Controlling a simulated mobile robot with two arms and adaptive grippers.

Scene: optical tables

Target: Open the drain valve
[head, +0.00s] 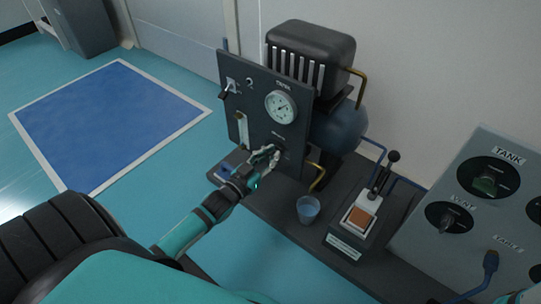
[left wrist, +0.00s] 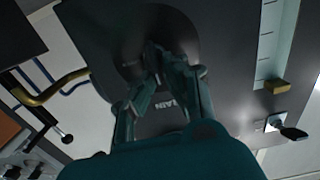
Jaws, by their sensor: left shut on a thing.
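The dark upright panel (head: 253,105) of the compressor unit carries a round gauge labelled TANK (head: 281,107). My left gripper (head: 270,154) is at the lower right part of this panel. In the left wrist view, its fingers (left wrist: 160,68) converge on a small dark valve handle at the panel face and are shut on it. White lettering, partly covered and ending in "AIN", shows between the fingers. The fingers hide most of the drain valve, so its angle cannot be told.
A blue cup (head: 308,209) stands on the dark bench below the panel. A lever unit with an orange pad (head: 361,218) stands to its right. A grey console with knobs (head: 488,181) is at far right. A brass pipe (head: 317,177) runs close beside the panel's right edge.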

